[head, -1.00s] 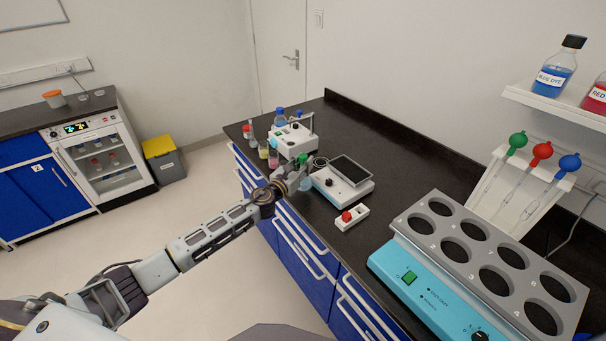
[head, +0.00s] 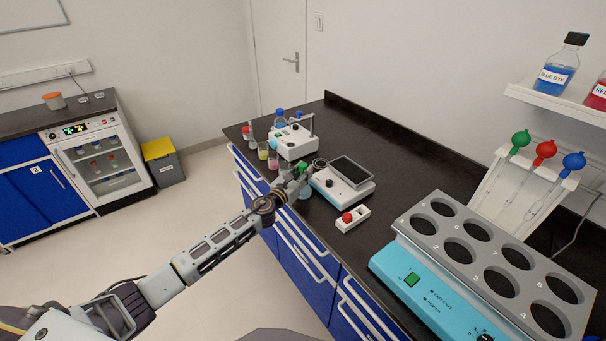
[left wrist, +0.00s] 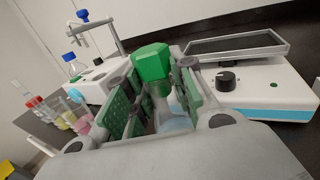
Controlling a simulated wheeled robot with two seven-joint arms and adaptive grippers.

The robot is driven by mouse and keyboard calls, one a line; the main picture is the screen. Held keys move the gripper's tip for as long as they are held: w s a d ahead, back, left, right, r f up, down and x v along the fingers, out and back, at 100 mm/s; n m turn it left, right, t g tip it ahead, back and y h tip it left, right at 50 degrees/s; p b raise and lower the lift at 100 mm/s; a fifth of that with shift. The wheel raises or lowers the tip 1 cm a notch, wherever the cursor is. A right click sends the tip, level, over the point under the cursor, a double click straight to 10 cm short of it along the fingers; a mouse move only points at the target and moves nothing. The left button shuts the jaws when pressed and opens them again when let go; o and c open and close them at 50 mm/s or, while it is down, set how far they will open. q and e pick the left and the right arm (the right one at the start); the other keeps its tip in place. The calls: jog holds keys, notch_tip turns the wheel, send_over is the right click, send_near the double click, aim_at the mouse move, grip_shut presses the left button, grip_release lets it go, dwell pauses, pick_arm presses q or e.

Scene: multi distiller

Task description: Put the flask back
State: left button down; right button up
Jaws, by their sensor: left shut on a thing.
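The flask has a green stopper and a bluish body; it shows in the left wrist view (left wrist: 153,64) between the fingers, and small in the head view (head: 305,191). My left gripper (head: 298,177) is shut on it near the bench's front edge, beside the balance-like device with a dark plate. In the left wrist view the green finger pads of my left gripper (left wrist: 157,95) close around the flask's neck. Part of the flask's body is hidden by the fingers. My right gripper is not in view.
A white device with a dark plate (head: 351,171) stands right of the gripper. A white stirrer with a stand (head: 292,143) and several small vessels stand behind. A red-button box (head: 352,219) and a blue unit with a holed rack (head: 421,276) are nearer. Bare black bench lies behind.

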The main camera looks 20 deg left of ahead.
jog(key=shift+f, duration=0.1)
pick_arm(q)
jog(key=c, duration=1.2)
grip_release()
jog(key=shift+f, duration=0.1)
jog(key=shift+v, duration=1.5)
jog(key=shift+b+v, duration=0.55)
jog(key=shift+v, duration=3.95)
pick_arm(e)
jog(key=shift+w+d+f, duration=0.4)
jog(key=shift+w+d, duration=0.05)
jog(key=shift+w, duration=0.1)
